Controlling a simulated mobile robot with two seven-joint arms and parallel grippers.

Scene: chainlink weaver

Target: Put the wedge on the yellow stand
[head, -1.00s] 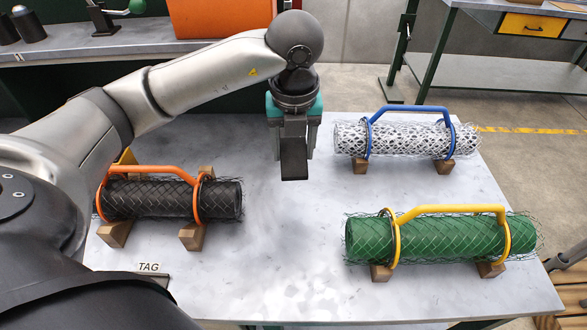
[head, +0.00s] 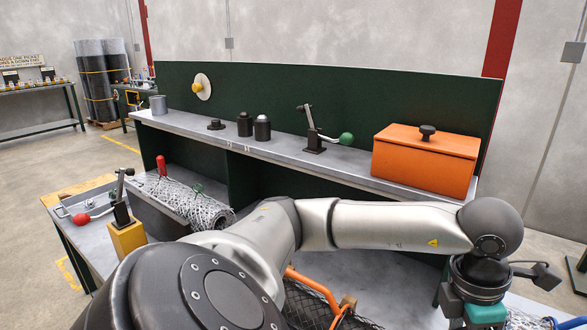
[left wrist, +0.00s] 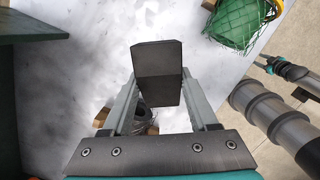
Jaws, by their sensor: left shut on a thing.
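In the left wrist view a dark grey block with an angled face, which looks like the wedge (left wrist: 157,62), sits between the fingers of my left gripper (left wrist: 160,92). The gripper is shut on it and holds it above the pale tabletop. In the head view only my left wrist and teal gripper body show at the bottom right; fingers and wedge are below the frame. A yellow stand (head: 127,238) is at the lower left of the head view, with a black clamp with a red ball handle on top or just behind it.
A shelf bench (head: 290,155) with an orange box (head: 425,160) and a green-handled clamp (head: 318,135) runs along the back. A mesh roll (head: 190,203) lies beyond the yellow stand. A black roll with an orange handle (head: 315,285) is partly hidden behind my arm.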

